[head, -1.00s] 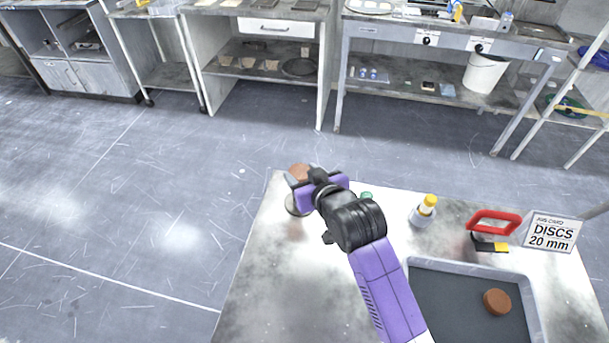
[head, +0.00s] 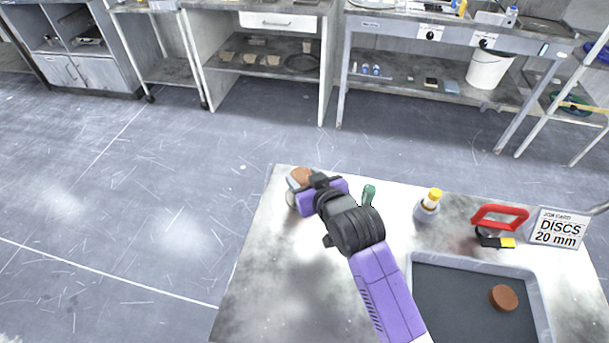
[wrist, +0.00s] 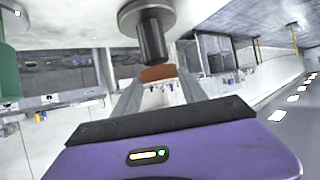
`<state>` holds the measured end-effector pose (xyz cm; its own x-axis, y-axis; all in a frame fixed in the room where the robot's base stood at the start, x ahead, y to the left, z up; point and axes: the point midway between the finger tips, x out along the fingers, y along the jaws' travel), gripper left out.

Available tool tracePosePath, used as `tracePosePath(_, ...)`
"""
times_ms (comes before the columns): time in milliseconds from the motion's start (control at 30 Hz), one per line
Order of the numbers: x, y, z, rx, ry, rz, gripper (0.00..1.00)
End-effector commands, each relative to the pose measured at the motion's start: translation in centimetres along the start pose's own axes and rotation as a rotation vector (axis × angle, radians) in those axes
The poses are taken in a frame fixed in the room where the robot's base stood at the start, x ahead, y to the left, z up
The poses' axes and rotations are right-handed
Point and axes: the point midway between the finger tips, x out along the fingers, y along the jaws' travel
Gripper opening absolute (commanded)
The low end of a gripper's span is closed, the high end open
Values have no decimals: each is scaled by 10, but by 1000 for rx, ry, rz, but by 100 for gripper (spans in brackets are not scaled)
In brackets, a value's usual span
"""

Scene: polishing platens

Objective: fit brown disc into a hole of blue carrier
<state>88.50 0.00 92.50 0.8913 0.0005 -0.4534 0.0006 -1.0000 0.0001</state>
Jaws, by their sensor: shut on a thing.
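My gripper (head: 303,184) is over the far left corner of the worktable and is shut on a brown disc (head: 301,175). In the wrist view the brown disc (wrist: 158,73) sits between the two finger ends. Most of the disc is hidden by the gripper in the head view. A second brown disc (head: 503,298) lies in the grey tray. I see no blue carrier in either view.
A metal post with a round base (wrist: 149,30) stands close by the held disc. The table's left front is clear.

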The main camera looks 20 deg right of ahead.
Motion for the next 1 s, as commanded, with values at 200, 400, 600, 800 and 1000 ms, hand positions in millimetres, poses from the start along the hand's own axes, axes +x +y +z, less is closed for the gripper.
tracePosePath(200, 2, 0, 3, 0, 1, 0, 8)
tracePosePath(400, 2, 0, 3, 0, 1, 0, 8)
tracePosePath(600, 2, 0, 4, 0, 1, 0, 8)
tracePosePath(800, 4, 0, 7, 0, 0, 0, 8)
tracePosePath(1000, 4, 0, 9, 0, -1, 0, 60)
